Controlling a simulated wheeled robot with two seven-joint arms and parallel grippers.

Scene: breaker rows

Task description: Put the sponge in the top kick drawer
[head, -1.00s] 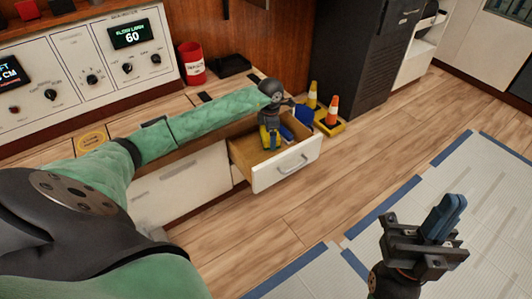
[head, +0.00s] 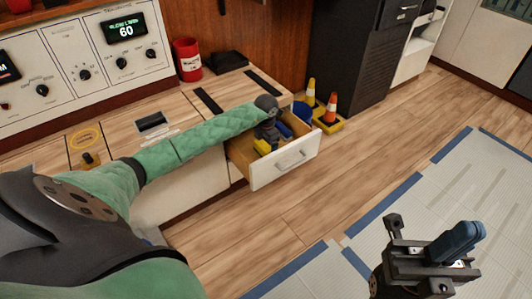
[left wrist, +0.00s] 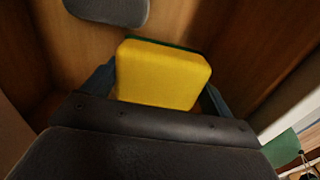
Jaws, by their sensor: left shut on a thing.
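The sponge (left wrist: 162,75), yellow with a green layer along its far edge, is between the blue fingers of my left gripper (head: 273,140), which is shut on it. In the head view only a bit of yellow (head: 262,148) shows under the gripper. My right gripper (head: 456,242) is shut and empty above the floor mat.
A wooden-topped bench (head: 185,110) with a control panel (head: 90,65) stands at left. A red can (head: 187,60) and a black box (head: 225,62) sit on it. A grey rounded thing (left wrist: 108,8) lies ahead of the sponge.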

